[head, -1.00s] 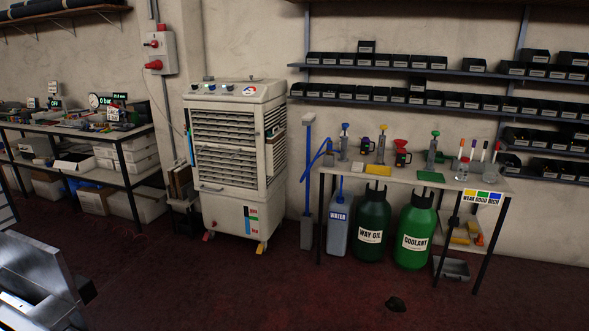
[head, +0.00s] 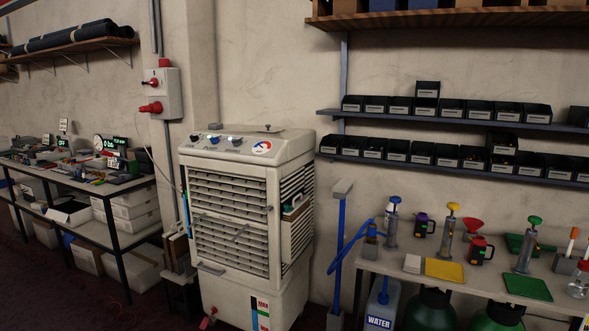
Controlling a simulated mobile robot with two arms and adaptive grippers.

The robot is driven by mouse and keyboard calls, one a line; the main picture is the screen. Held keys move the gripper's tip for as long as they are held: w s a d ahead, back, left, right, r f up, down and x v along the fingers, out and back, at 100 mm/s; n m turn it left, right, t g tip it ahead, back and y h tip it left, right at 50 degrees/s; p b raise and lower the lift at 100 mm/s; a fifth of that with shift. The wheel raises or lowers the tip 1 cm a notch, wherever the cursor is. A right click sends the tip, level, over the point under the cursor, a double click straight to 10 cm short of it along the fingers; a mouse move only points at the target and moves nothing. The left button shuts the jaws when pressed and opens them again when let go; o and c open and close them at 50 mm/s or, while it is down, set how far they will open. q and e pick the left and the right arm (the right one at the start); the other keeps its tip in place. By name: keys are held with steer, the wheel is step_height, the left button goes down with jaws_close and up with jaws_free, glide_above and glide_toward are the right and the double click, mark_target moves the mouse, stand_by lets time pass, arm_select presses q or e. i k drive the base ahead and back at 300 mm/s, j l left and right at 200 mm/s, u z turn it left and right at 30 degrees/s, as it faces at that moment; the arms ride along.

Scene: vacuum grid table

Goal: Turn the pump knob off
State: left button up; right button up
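An off-white air cooler (head: 235,215) stands against the wall, left of centre. Neither of my grippers is in view, and nothing is touching the cooler.
A workbench (head: 70,170) with instruments stands at the left. A table (head: 400,268) with pumps and bottles stands right of the cooler. Shelves of black bins (head: 445,108) line the wall.

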mark_target(215, 140)
steer(key=i+l+u, duration=0.15)
steer(key=i+u, duration=0.2)
steer(key=i+l+u, duration=0.35)
steer(key=i, duration=0.15)
